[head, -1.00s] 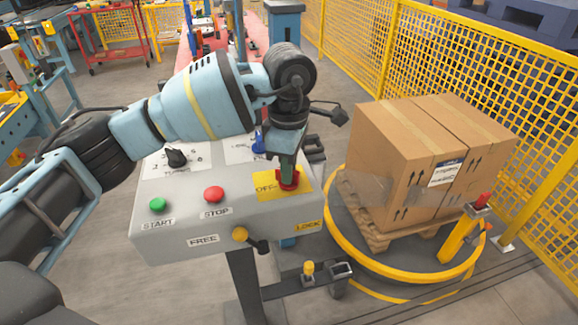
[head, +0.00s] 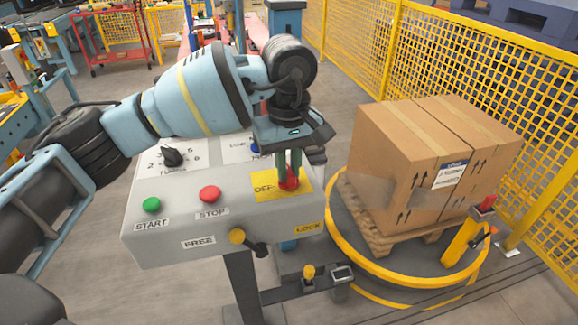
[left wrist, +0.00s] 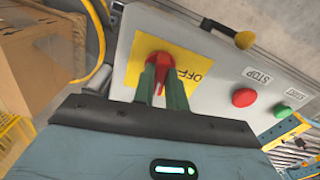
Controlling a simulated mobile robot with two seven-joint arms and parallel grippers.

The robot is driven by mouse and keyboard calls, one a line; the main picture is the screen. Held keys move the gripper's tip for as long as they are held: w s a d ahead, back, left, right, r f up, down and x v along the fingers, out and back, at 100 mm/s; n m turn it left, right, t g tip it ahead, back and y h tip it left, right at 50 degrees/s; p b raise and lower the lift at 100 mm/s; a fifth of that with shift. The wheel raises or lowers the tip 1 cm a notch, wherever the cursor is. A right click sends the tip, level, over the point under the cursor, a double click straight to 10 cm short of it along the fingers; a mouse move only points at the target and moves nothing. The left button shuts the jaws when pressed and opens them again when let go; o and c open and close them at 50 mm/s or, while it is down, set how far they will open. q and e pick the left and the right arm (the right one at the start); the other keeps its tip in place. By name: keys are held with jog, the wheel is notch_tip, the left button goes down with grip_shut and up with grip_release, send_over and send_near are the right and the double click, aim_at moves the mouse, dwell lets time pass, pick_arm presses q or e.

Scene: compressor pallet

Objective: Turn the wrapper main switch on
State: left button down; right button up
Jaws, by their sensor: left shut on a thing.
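The main switch is a red rotary knob (head: 289,184) on a yellow plate (head: 265,187) marked OFF, at the right of the grey control panel (head: 185,230). My left gripper (head: 290,172) comes down on it from above, its green fingers shut on the knob. In the left wrist view the red knob (left wrist: 157,58) shows between and beyond the two fingers (left wrist: 161,82), against the yellow plate. The fingers hide part of the knob, and any ON mark is not visible. My right gripper is not in view.
The panel also has a green START button (head: 152,205), a red STOP button (head: 210,194), a black selector (head: 172,156) and a yellow-ended FREE/LOCK lever (head: 238,236). Cartons (head: 430,170) stand on a turntable (head: 400,275) at right, before a yellow fence (head: 455,80).

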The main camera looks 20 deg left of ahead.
aim_at(288, 171)
pick_arm(q)
jog(key=shift+m, duration=0.7)
jog(key=c, duration=1.4)
grip_release()
jog(key=shift+c, duration=0.2)
jog(key=shift+r+b, duration=0.3)
jog(key=shift+r, duration=3.6)
jog(key=shift+s+f, duration=0.1)
